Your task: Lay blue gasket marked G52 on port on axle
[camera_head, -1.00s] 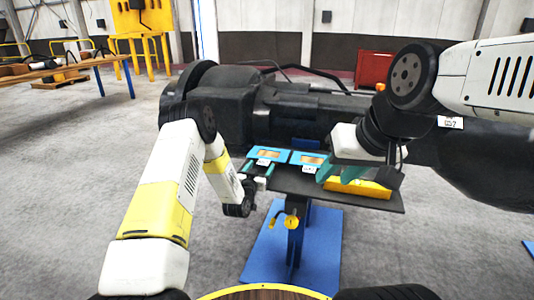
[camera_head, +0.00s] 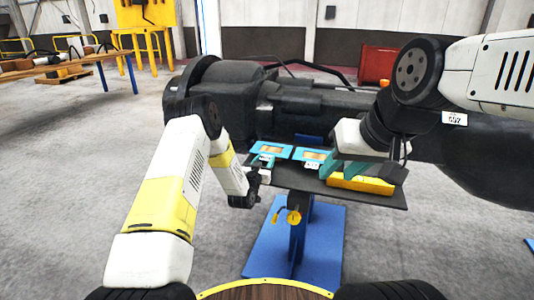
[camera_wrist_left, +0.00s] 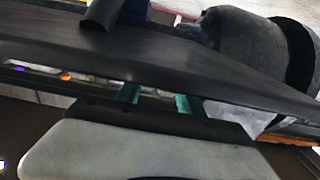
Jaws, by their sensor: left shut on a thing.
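Two blue gaskets with tan middles lie side by side on a dark shelf (camera_head: 300,183) in front of the black axle (camera_head: 225,98). My left gripper (camera_head: 262,163) is at the near edge of the left blue gasket (camera_head: 271,149), shut on it. Its teal fingers (camera_wrist_left: 158,98) show below the shelf edge in the left wrist view, where the gasket is hidden. The right blue gasket (camera_head: 311,155) has a white tag, too small to read. My right gripper (camera_head: 352,166) is just right of it, over the shelf; its fingertips are unclear. The port cannot be made out.
A yellow block (camera_head: 360,183) lies on the shelf under my right gripper. A white tag (camera_head: 455,118) is on the axle's right part, blurred. A blue stand (camera_head: 297,225) is under the shelf. A wooden bench (camera_head: 60,66) and red cabinet (camera_head: 377,64) stand behind.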

